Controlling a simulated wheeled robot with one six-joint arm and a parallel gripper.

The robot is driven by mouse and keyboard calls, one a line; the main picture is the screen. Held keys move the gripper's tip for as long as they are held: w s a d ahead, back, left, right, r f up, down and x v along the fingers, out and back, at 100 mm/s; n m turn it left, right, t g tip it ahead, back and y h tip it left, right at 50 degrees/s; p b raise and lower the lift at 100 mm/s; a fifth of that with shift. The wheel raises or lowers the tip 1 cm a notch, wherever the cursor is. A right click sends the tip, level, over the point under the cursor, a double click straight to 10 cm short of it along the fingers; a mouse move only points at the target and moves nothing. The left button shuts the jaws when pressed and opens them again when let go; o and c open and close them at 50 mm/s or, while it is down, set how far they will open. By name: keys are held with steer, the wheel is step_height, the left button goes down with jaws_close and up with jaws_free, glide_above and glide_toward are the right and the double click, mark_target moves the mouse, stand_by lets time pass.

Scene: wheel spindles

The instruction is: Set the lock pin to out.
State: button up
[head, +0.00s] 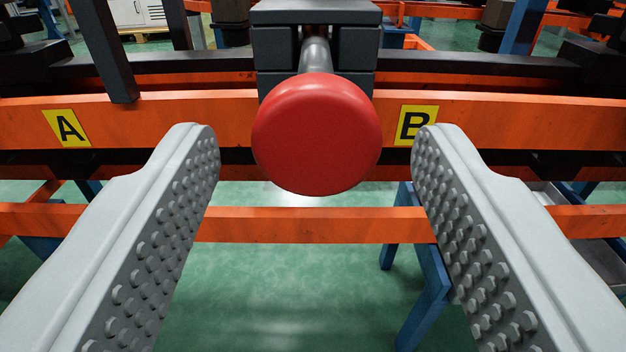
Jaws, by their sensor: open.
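The lock pin shows as a round red knob (316,135) on a short grey metal shaft (314,54). The shaft runs back into a dark block (357,50) on the orange frame. A length of shaft is visible between knob and block. My gripper (316,150) is open, with one studded finger to the left of the knob and one to the right. Clear gaps separate both fingers from the knob, and nothing is held. The knob hides part of the block and the beam behind it.
An orange beam (200,115) crosses behind the knob, with yellow labels A (66,128) and B (415,124). A lower orange rail (320,229) runs below it. A dark upright bar (105,50) stands at the upper left. Blue legs (425,295) stand on the green floor.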

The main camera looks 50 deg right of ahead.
steer(key=v, duration=1.5)
steer(key=shift+a, duration=0.1)
steer(key=shift+r, duration=0.1)
